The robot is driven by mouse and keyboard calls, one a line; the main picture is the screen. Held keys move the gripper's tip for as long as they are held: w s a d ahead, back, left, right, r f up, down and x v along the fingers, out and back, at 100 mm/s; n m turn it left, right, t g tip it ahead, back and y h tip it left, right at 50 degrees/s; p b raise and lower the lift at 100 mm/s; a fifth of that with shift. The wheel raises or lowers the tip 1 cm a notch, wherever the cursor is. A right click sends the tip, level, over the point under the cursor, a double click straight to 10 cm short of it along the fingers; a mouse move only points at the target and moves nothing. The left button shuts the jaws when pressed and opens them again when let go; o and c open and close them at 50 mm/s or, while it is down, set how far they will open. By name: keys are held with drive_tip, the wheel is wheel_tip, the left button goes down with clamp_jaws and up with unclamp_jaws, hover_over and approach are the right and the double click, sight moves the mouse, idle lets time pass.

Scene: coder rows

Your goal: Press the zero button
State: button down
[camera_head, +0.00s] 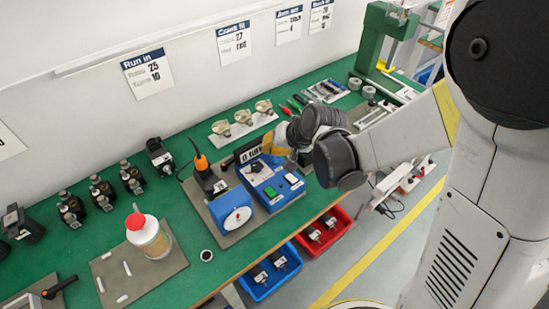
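A blue tester box (286,201) stands on a grey mat on the green bench, in the middle of the view. A dark panel with white marks (248,153) stands at its back. A green button or switch (270,192) and a white piece with a red mark (292,179) are on its top. I cannot read which control is the zero button. My arm comes in from the right, and my gripper (277,146) is above the back right part of the box, close to the panel. Its fingertips are small and partly hidden, and contact cannot be told.
A jar with a red cap (148,234) is further left. Glass pieces on a white strip (243,125) lie behind. Red (334,234) and blue (264,286) bins sit below the bench edge.

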sight(272, 159)
drive_tip(key=shift+r+p, duration=1.45)
drive_tip(key=shift+r, duration=0.75)
drive_tip(key=shift+s+d+r, duration=0.15)
drive_tip(key=shift+r, duration=0.1)
drive_tip(key=s+d+r+h, duration=0.2)
drive_tip(key=s+d+r, duration=0.4)
drive_tip(key=s+d, duration=0.2)
drive_tip(key=s+d+r+t+h, duration=0.1)
drive_tip(key=s+d+r+h, duration=0.1)
drive_tip(key=s+d+r, duration=0.4)
drive_tip(key=s+d, duration=0.2)
drive_tip(key=s, duration=0.2)
drive_tip(key=shift+s+n+t+h, duration=0.15)
drive_tip(key=shift+n+t+h, duration=0.15)
drive_tip(key=shift+n+h, duration=0.1)
